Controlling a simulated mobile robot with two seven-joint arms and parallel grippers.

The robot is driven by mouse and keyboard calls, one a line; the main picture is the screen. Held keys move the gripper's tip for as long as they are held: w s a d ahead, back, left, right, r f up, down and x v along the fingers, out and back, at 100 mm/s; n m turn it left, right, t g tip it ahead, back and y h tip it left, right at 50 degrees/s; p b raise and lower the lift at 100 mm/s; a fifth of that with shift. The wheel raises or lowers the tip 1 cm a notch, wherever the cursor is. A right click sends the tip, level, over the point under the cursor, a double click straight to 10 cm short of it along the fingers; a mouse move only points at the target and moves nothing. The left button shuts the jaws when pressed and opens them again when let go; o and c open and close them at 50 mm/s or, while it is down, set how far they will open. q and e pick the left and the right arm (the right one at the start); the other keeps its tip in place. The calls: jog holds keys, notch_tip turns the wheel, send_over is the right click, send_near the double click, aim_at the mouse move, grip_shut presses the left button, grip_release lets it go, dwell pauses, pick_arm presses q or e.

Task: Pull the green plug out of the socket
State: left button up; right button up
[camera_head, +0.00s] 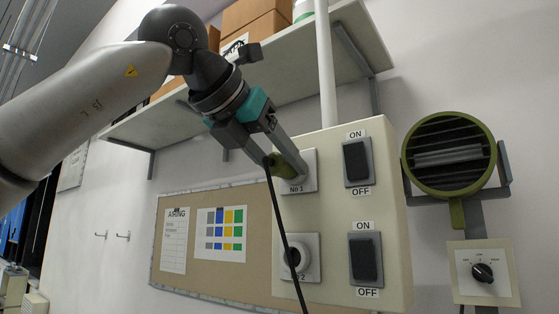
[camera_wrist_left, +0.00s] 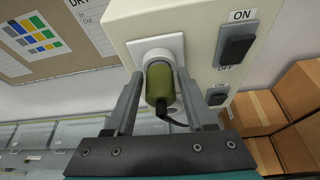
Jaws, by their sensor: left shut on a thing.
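The green plug (camera_head: 283,167) sits at the upper socket (camera_head: 298,184), marked No 1, on a cream switch box (camera_head: 340,210). My left gripper (camera_head: 284,160) is shut on the plug, its fingers on either side of it. In the left wrist view the plug (camera_wrist_left: 160,84) lies between the two fingers (camera_wrist_left: 158,95), its front end at the round white socket (camera_wrist_left: 158,50). A black cord (camera_head: 290,245) hangs down from the plug. Whether the plug is fully seated cannot be told. My right gripper does not show.
The lower socket (camera_head: 298,258) is empty. Two black switches (camera_head: 356,162) with ON and OFF labels are to the right. A shelf with boxes (camera_head: 255,22) hangs above. A green round heater or fan (camera_head: 449,155) and a knob panel (camera_head: 482,273) are at the right.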

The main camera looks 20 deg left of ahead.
pick_arm(q)
grip_shut()
jog(key=o, duration=0.8)
grip_release()
jog(key=b+v, duration=0.1)
jog(key=v, duration=1.4)
jog(key=shift+r, duration=0.2)
jog(key=shift+s, duration=0.1)
